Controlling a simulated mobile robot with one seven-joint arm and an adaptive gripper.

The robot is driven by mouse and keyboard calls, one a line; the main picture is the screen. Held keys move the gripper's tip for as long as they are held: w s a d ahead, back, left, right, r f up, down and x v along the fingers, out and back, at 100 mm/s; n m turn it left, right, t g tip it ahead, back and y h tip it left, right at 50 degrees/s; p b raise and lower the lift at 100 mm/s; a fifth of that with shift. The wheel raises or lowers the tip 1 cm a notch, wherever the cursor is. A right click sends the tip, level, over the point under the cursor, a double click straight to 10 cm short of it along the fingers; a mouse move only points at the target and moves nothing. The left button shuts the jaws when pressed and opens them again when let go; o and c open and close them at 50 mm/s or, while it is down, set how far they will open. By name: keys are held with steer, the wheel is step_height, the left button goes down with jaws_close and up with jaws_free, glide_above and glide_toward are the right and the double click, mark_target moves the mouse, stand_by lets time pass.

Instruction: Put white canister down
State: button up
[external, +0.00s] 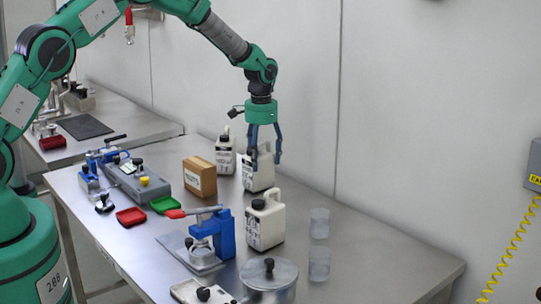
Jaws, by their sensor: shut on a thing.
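My gripper (265,160) points down over the back part of the metal table and is shut on a white canister (258,179). The fingers cover the canister's upper part and handle. The canister looks upright, with its base at or just above the tabletop; I cannot tell whether it touches. A second white canister (266,228) with a black cap stands in front of it on the table. A white bottle (225,158) with a dark cap and a label stands behind and to the left.
A cardboard box (200,178) stands left of the held canister. Two clear beakers (319,224), a blue press (224,236) and a metal pot (268,276) are nearer the front. Red (131,217) and green (166,204) trays lie left. The table's right side is clear.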

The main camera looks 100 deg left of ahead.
steer(key=shift+f, duration=0.1)
steer(key=o, duration=1.5)
steer(key=shift+o, duration=0.2)
step_height(320, 180, up, 12)
steer(key=shift+r, duration=0.2)
